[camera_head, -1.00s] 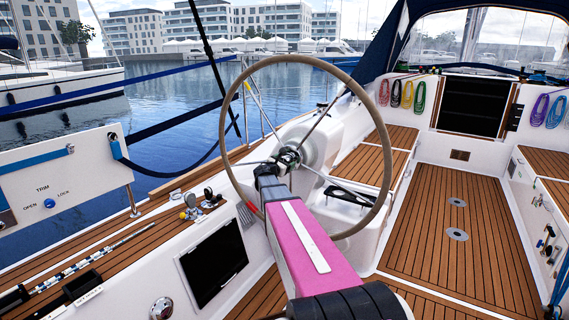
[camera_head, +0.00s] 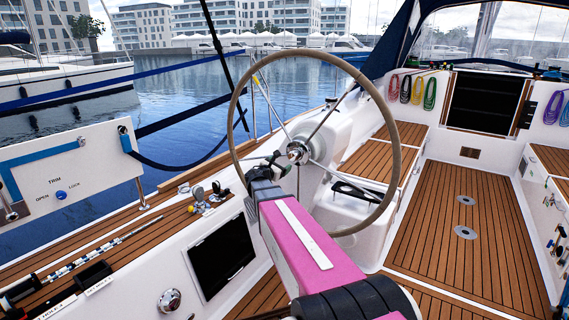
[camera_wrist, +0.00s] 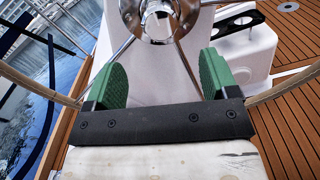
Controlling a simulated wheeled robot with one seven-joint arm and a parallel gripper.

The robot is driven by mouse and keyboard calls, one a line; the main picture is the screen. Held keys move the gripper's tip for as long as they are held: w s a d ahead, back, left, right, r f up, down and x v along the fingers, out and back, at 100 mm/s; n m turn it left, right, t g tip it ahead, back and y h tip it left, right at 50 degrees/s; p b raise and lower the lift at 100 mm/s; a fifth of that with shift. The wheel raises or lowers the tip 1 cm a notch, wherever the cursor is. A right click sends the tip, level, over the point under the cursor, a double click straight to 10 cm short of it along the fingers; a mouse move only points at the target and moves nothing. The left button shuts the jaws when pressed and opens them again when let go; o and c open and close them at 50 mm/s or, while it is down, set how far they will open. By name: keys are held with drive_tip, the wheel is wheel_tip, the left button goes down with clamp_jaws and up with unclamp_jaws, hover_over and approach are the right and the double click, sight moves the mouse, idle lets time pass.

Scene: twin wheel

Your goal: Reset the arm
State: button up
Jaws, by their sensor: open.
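My pink arm reaches forward from the bottom of the head view toward the ship's wheel (camera_head: 393,185), a large ring with thin metal spokes. My gripper (camera_head: 276,160) is just left of the wheel's hub (camera_head: 298,152) in that view. In the wrist view my gripper (camera_wrist: 160,82) is open, its two green fingers wide apart with nothing between them. The shiny hub (camera_wrist: 158,20) shows beyond the fingertips, apart from them. Parts of the wheel's rim (camera_wrist: 38,86) pass at left and right of the fingers.
A white panel marked TRIM (camera_head: 75,178) stands at the left. A dark screen (camera_head: 222,257) and small deck fittings (camera_head: 205,198) lie left of my arm. The wooden cockpit floor (camera_head: 465,265) at right is clear. Coloured ropes (camera_head: 412,90) hang at the back.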

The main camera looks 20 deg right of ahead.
drive_tip(key=shift+s+a, duration=0.15)
drive_tip(key=shift+a, duration=0.05)
idle(0.3)
drive_tip(key=s+a+f+m+g+y, duration=0.2)
drive_tip(key=s+f+m+g+y, duration=0.4)
drive_tip(key=s+f+m, duration=0.75)
drive_tip(key=s+a+f+m+g+y, duration=0.5)
drive_tip(key=s+a+f+m+y, duration=0.3)
drive_tip(key=s+a, duration=0.4)
drive_tip(key=shift+s+a+f+m, duration=0.25)
drive_tip(key=shift+s+f+m, duration=0.35)
drive_tip(key=shift+s, duration=0.1)
